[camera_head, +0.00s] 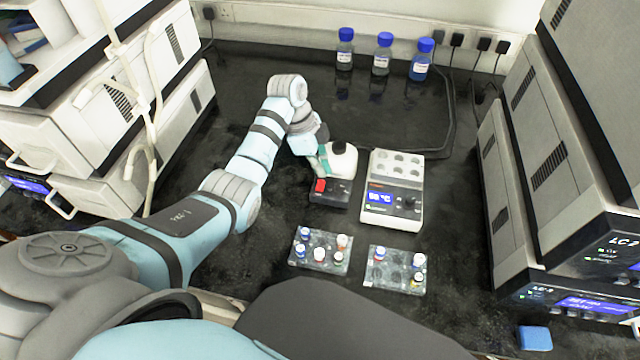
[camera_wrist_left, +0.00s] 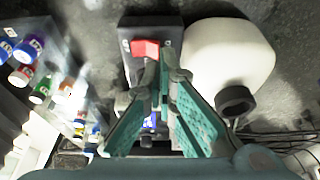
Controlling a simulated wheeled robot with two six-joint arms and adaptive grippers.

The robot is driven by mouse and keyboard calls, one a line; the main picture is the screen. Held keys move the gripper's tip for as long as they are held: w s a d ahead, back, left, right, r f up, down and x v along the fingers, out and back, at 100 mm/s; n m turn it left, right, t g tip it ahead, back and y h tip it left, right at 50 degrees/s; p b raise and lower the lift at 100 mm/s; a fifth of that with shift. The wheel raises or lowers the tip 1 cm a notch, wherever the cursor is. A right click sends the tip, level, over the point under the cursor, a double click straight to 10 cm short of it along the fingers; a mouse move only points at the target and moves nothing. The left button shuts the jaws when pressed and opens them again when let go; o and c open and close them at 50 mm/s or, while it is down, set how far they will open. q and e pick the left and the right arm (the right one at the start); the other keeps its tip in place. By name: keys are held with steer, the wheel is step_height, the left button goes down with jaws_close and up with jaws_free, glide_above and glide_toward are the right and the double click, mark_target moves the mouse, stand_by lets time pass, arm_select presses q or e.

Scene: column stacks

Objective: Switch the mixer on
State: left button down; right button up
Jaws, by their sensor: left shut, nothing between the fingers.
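The mixer (camera_head: 338,195) has a low black front part with a red switch (camera_head: 320,185) at its left and a rounded white body behind. In the left wrist view the red switch (camera_wrist_left: 146,49) sits on the dark front part, beside the white body (camera_wrist_left: 228,52) with its dark round cup. My left gripper (camera_head: 323,168) is shut and empty, reaching down close to the switch. In the wrist view its fingertips (camera_wrist_left: 162,68) are right beside the switch; I cannot tell if they touch it. Which way the switch is set is unclear.
A white heating block (camera_head: 392,190) with a lit blue display stands right of the mixer. Two clear racks of vials (camera_head: 320,252) (camera_head: 397,270) lie in front. Three blue-capped bottles (camera_head: 381,55) stand at the back. Stacked instruments (camera_head: 545,150) flank the dark bench.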

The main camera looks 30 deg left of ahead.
arm_select(q)
steer(key=shift+f+b, duration=0.6)
steer(key=shift+f, duration=0.65)
stand_by(0.3)
steer(key=shift+r, duration=0.1)
step_height(320, 180, up, 5)
steer(key=p, duration=0.6)
steer(key=shift+r, duration=0.1)
